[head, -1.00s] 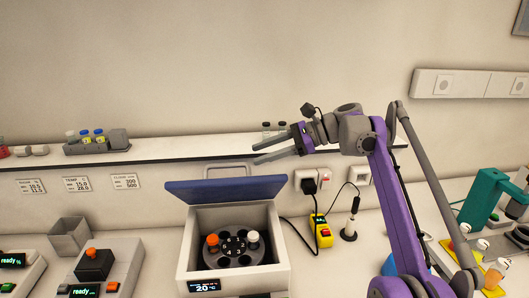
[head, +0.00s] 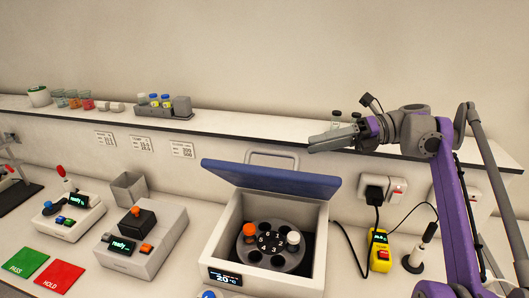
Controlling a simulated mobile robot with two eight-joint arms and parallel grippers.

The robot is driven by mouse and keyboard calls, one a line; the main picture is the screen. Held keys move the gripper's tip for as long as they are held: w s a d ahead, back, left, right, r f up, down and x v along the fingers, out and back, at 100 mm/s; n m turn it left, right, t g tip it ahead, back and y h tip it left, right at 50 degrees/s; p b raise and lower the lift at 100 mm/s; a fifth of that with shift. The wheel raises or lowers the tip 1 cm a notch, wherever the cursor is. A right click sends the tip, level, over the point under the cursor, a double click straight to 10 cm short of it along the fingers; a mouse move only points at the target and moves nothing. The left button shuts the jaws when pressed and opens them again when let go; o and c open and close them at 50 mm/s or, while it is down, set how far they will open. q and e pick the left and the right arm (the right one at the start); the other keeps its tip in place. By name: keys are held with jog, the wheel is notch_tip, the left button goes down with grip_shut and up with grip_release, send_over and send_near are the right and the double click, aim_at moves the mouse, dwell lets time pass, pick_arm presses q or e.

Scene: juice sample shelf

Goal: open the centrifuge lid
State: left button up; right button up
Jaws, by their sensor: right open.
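The centrifuge (head: 322,240) is a white box on the bench with a display reading 20 °C. Its blue lid (head: 272,181) stands raised and tilted back at the rear, with a grey handle (head: 273,158) above its back edge. Inside is a dark rotor (head: 270,262) with numbered positions, holding an orange-capped tube (head: 250,230) and a white-capped tube (head: 293,238). My right gripper (head: 312,145) is open and empty, above and behind the lid's right end, in front of the shelf, apart from the lid in the picture. Its fingers partly overlap in this view. My left gripper is out of view.
A wall shelf (head: 225,131) carries a rack of vials (head: 165,113) and several cups. Left of the centrifuge are a device with a black block (head: 135,225), an open grey bin (head: 129,187) and green and red mats. A yellow box (head: 380,250) and cables stand right.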

aim_at(273, 151)
jog(key=shift+m+g, duration=0.3)
jog(key=x, duration=1.1)
jog(key=shift+r, duration=0.15)
grip_shut()
dwell(0.9)
